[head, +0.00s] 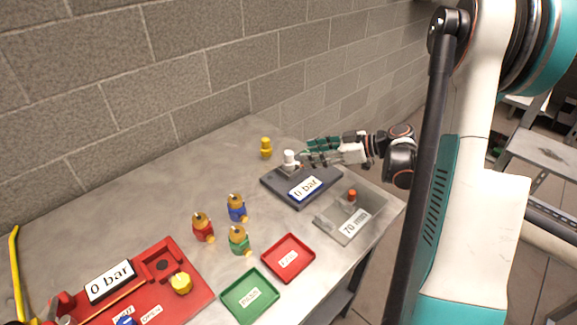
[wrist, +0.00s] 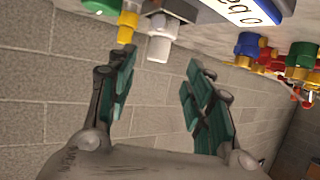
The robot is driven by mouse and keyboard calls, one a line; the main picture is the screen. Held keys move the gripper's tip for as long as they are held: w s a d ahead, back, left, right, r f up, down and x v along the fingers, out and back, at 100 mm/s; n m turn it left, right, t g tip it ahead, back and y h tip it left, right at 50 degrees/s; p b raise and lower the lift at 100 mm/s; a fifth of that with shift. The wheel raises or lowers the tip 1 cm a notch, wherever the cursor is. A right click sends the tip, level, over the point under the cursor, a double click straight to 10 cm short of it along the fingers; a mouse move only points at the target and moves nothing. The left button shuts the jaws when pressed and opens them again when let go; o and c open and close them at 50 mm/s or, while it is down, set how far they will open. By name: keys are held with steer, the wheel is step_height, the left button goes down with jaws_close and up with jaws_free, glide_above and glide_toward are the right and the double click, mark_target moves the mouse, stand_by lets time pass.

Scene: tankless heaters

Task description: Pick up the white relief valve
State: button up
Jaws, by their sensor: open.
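The white relief valve (head: 289,157) stands upright at the back left of a dark test board (head: 273,183) with a "0 bar" display. In the wrist view the white valve (wrist: 159,48) shows ahead of the fingers, in line with the gap between them. My gripper (head: 305,152) is open and empty, pointing left just beside the valve at about its height. In the wrist view both fingers (wrist: 161,60) are spread apart, and neither visibly touches the valve.
A yellow valve (head: 266,148) stands behind the board. Red (head: 203,229), blue (head: 237,210) and green (head: 239,242) valves stand to the front left. A grey "70" plate (head: 337,224), red tray (head: 288,274), green tray (head: 249,310) and red board (head: 203,292) lie nearer. The wall runs behind.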

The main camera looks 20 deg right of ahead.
mark_target(289, 152)
steer(key=b+x, duration=0.2)
steer(key=x, duration=0.6)
steer(key=shift+w+a+b, duration=0.15)
steer(key=shift+w+b, duration=0.2)
steer(key=shift+b, duration=0.05)
jaws_close()
